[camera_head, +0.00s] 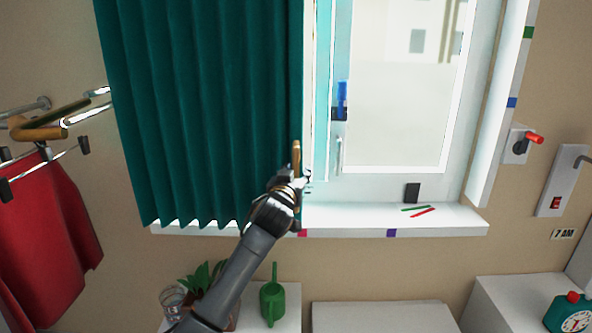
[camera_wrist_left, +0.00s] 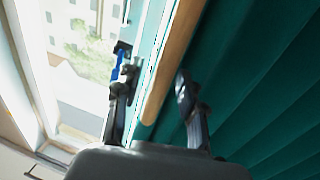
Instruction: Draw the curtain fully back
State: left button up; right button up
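The green curtain (camera_head: 200,110) hangs in folds over the left part of the window (camera_head: 395,90). The right part of the window is uncovered. A wooden bar (camera_head: 296,154) runs upright along the curtain's right edge. My left gripper (camera_head: 297,181) is at the lower part of this bar. In the left wrist view, the wooden bar (camera_wrist_left: 168,68) lies between the two separated fingers of the left gripper (camera_wrist_left: 154,88), with a visible gap to each. The curtain (camera_wrist_left: 265,85) fills the right of that view. My right gripper is not in view.
A red garment (camera_head: 48,240) hangs from a rail at the left. The window sill (camera_head: 350,217) holds a green and a red stick. A green watering can (camera_head: 271,298) stands below.

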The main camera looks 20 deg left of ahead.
pick_arm(q)
jog(key=shift+c, duration=0.2)
grip_shut()
